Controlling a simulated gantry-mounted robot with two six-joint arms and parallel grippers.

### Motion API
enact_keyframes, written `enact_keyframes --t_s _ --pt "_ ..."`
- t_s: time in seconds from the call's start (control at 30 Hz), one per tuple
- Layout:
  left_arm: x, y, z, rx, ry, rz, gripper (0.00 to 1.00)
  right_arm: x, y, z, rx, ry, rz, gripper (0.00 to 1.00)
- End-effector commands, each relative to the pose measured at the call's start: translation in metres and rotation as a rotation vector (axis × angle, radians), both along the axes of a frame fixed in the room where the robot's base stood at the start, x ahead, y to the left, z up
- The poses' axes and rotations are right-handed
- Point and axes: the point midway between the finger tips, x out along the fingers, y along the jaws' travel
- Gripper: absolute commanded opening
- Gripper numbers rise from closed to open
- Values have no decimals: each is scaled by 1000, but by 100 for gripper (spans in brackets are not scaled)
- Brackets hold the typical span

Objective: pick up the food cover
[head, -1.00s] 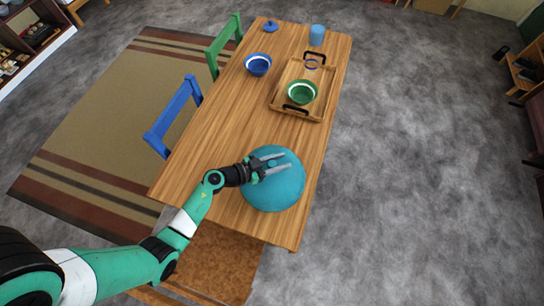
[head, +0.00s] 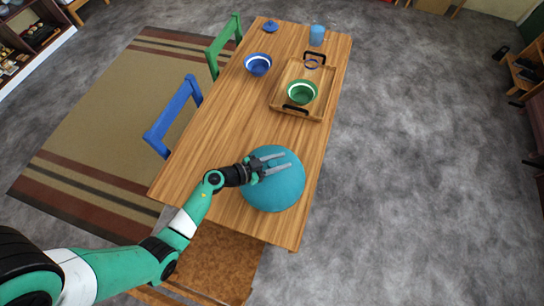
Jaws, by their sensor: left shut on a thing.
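The food cover (head: 277,192) is a teal dome near the front end of the wooden table (head: 225,150). My left gripper (head: 276,163) is over the top of the dome, its two grey fingers reaching in from the left. It is shut on the cover's top knob, which the fingers mostly hide. The cover appears to rest on the table; whether its rim is lifted at all, I cannot tell. What is under the cover is hidden. My right gripper is not in view.
A wooden tray (head: 287,85) with black handles holds a green bowl (head: 302,92). A blue bowl (head: 258,65), a blue cup (head: 317,36) and a small blue lidded item (head: 271,26) stand farther back. Blue (head: 175,115) and green (head: 224,45) chairs line the left side.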

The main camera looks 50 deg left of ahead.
Motion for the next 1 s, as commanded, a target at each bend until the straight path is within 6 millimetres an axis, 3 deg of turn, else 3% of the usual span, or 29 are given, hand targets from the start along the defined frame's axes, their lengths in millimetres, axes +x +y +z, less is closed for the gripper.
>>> enact_keyframes --t_s 0.67,0.87,1.0 --pt "0 0 3 0 0 0 0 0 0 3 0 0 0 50" --pt "0 0 22 0 0 0 0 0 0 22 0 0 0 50" --pt "-6 -3 48 -1 1 0 0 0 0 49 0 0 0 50"
